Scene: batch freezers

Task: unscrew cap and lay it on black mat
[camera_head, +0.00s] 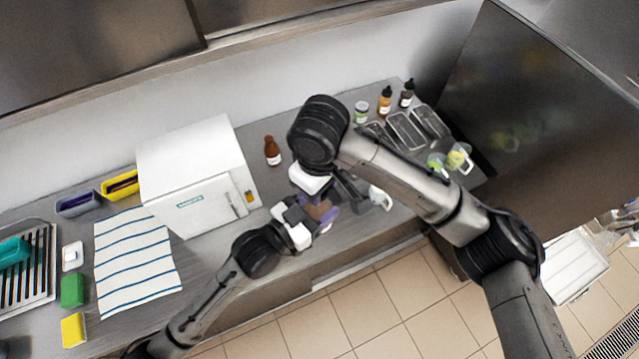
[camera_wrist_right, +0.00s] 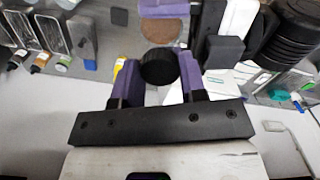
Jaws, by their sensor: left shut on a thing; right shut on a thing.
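My right gripper (camera_wrist_right: 158,80) has purple fingers closed on the two sides of a round black cap (camera_wrist_right: 159,65) in the right wrist view. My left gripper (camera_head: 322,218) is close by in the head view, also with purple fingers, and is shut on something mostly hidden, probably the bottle. The two grippers meet over the front part of the counter. A brown patch (camera_head: 318,210) shows between them; I cannot tell whether it is the bottle or lies on the counter. Whether the cap is still on a bottle is hidden. I cannot make out a black mat.
A brown bottle (camera_head: 272,151) stands beside the white box appliance (camera_head: 195,175). A white mug (camera_head: 380,198) is right of the grippers. Metal trays (camera_head: 405,130), small bottles (camera_head: 385,98) and jugs (camera_head: 458,158) fill the right end. A striped towel (camera_head: 135,260) lies left.

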